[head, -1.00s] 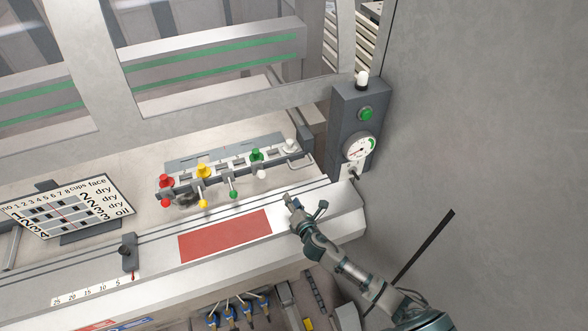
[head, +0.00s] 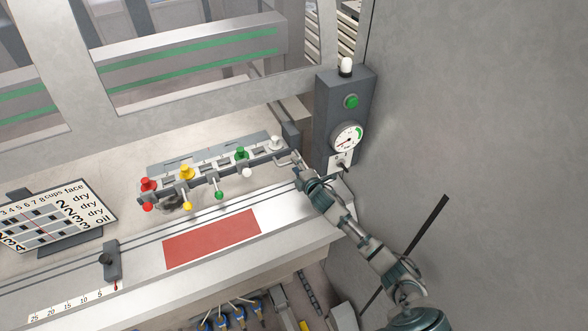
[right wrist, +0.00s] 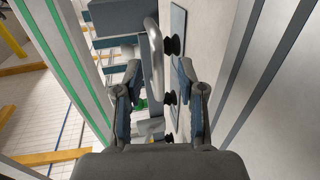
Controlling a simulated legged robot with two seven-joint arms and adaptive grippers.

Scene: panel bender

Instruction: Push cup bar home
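The cup bar (head: 212,168) is a grey bar with red, yellow, green and white knobs, lying on the machine bed. A bent metal handle (head: 287,159) stands at its right end. My right gripper (head: 297,170) is close to this handle. In the right wrist view, the handle (right wrist: 154,50) is a pale rod between the two fingers of my open right gripper (right wrist: 158,66), with gaps on both sides. Black round cups (right wrist: 171,46) show beyond it. Whether the handle lies at fingertip depth is unclear. My left gripper is out of view.
A grey control post (head: 335,110) with a green button and a gauge (head: 347,137) stands close to the right of the gripper. A red mat (head: 211,238) lies on the front ledge. A card board (head: 60,215) stands at left.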

